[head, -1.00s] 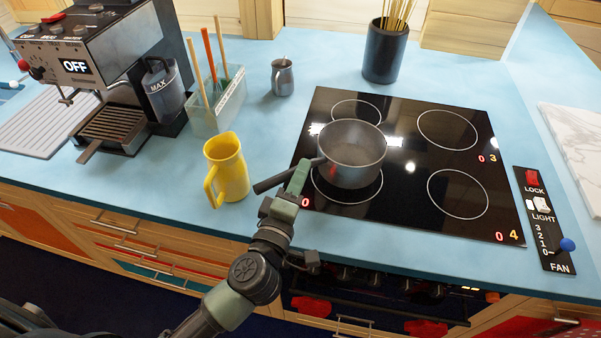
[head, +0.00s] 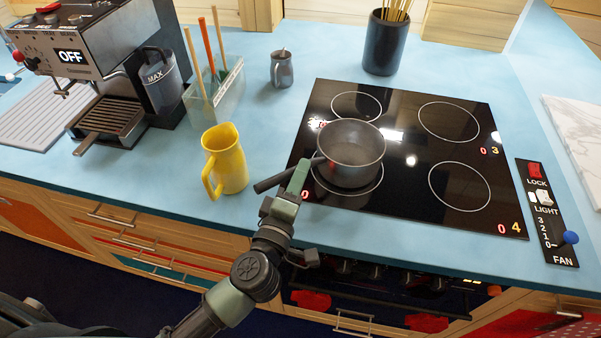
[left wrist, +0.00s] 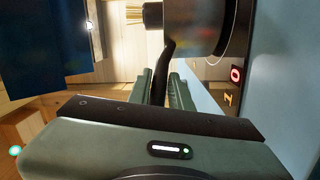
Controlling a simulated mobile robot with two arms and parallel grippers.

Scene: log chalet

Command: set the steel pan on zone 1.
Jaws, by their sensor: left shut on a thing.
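The steel pan (head: 351,143) is upright over the left half of the black hob, overlapping the front-left ring (head: 347,197). I cannot tell for sure whether its base touches the glass. My left gripper (head: 298,180) is shut on the pan's dark handle (head: 269,182), which points left toward the counter's front. In the left wrist view the handle (left wrist: 168,62) runs between the fingers (left wrist: 166,90) to the pan (left wrist: 190,22). The pan and gripper hide parts of the left zones' markings, so I cannot read which is zone 1. My right gripper is out of view.
A yellow jug (head: 226,160) stands close left of the handle. A small steel pitcher (head: 282,70), a utensil bin (head: 215,98) and a dark pot (head: 385,42) stand behind. The right rings (head: 460,187) are clear. A control panel (head: 546,215) lies right of the hob.

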